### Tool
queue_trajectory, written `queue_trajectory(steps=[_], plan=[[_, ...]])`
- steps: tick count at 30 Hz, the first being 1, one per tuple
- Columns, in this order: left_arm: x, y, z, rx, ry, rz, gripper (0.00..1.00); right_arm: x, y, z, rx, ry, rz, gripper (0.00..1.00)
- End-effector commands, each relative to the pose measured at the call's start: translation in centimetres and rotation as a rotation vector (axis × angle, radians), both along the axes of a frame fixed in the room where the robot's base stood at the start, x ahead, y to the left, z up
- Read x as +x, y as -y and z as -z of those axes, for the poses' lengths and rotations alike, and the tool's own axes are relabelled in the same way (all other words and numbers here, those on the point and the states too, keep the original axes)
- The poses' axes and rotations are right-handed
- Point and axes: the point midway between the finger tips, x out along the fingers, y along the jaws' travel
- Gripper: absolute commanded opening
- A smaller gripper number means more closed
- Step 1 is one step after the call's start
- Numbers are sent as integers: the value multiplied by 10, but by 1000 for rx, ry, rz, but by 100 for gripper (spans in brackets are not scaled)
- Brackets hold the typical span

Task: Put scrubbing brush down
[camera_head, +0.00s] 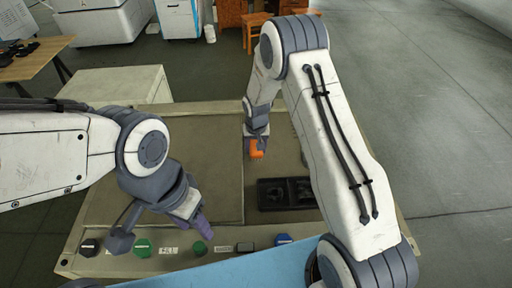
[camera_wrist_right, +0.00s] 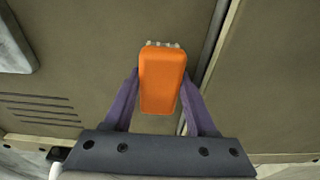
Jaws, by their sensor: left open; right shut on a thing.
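The scrubbing brush is an orange block with a few pale bristles at its far end; it shows in the right wrist view (camera_wrist_right: 162,82) and small in the head view (camera_head: 257,150). My right gripper (camera_wrist_right: 160,92) is shut on it, with a purple finger on each side. In the head view my right gripper (camera_head: 256,142) is over the far part of the olive bench top. Whether the brush touches the surface, I cannot tell. My left gripper (camera_head: 197,222) is open and empty near the bench's front edge; its purple fingers partly overlap in the view.
The bench (camera_head: 200,108) has a raised rim and a large flat panel (camera_head: 185,150) at left. A black tray (camera_head: 287,193) with compartments lies right of the panel. Knobs, including a green one (camera_head: 142,247), line the front edge. A pale cabinet (camera_head: 120,86) stands behind.

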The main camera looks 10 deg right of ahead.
Motion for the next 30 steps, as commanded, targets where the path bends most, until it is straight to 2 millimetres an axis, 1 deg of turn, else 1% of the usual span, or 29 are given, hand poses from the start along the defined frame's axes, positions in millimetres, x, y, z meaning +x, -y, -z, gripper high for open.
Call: queue_trajectory(steps=[7,8,9,14,18,20,23,27,30], plan=[[0,0,8,0,0,1,50,0,0,10,0,-1,0,5],[0,0,8,0,0,1,50,-1,0,10,0,-1,0,61],[0,0,7,0,0,1,50,-1,0,10,0,-2,0,69],[0,0,7,0,0,1,50,-2,0,11,0,-4,0,69],[0,0,-3,0,0,0,50,-2,0,-1,1,-3,0,69],[0,0,4,-1,1,0,50,-2,0,-5,0,-1,1,69],[0,0,11,0,0,0,50,-4,-1,-26,1,4,1,69],[0,0,18,0,0,1,50,-8,-2,-60,1,6,0,69],[0,0,22,0,0,1,50,-11,-3,-81,1,5,1,69]])
